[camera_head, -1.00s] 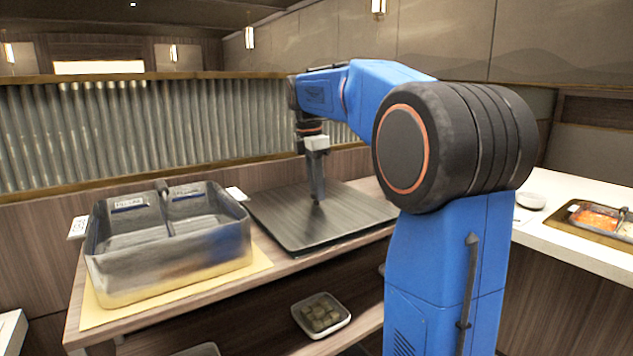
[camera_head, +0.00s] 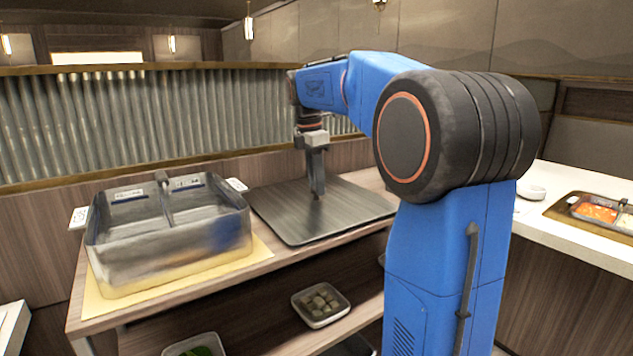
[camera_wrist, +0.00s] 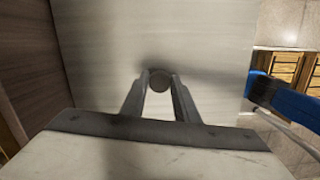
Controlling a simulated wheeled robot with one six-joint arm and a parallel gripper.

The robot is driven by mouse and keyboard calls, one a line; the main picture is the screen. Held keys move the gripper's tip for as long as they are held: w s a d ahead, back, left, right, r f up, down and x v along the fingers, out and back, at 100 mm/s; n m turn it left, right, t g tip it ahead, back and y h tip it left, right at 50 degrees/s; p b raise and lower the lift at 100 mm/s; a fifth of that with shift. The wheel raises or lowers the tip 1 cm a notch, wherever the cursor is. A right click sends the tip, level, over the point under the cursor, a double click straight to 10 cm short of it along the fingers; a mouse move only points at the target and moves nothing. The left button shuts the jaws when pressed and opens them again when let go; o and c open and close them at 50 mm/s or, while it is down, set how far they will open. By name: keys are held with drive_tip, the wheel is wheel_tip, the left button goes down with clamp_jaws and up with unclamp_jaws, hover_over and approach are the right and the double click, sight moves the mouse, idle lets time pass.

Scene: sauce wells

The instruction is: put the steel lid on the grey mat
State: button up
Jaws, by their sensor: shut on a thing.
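The steel lid (camera_head: 285,222) is a wide, flat, square metal plate with a small round knob on top. It lies level over the right part of the wooden counter, right of the steel tub. My gripper (camera_head: 318,195) points straight down over the lid's middle. In the wrist view my gripper (camera_wrist: 159,82) has its two fingers on either side of the knob (camera_wrist: 159,82), shut on it. I cannot make out a grey mat apart from the lid; it may be hidden underneath. I cannot tell whether the lid touches the surface below.
A steel tub (camera_head: 150,258) with two compartments stands on a yellow mat (camera_head: 110,312) to the left. A corrugated metal partition (camera_head: 150,120) runs behind. Small food trays (camera_head: 320,304) sit on the lower shelf. A pale counter (camera_head: 570,220) with sauce trays is at right.

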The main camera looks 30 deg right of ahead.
drive_tip(key=shift+f, duration=0.2)
drive_tip(key=o, duration=2.1)
drive_tip(key=shift+c, duration=0.2)
drive_tip(key=shift+r, duration=0.2)
wheel_tip(320, 180, up, 11)
drive_tip(key=shift+f, duration=0.15)
idle(0.6)
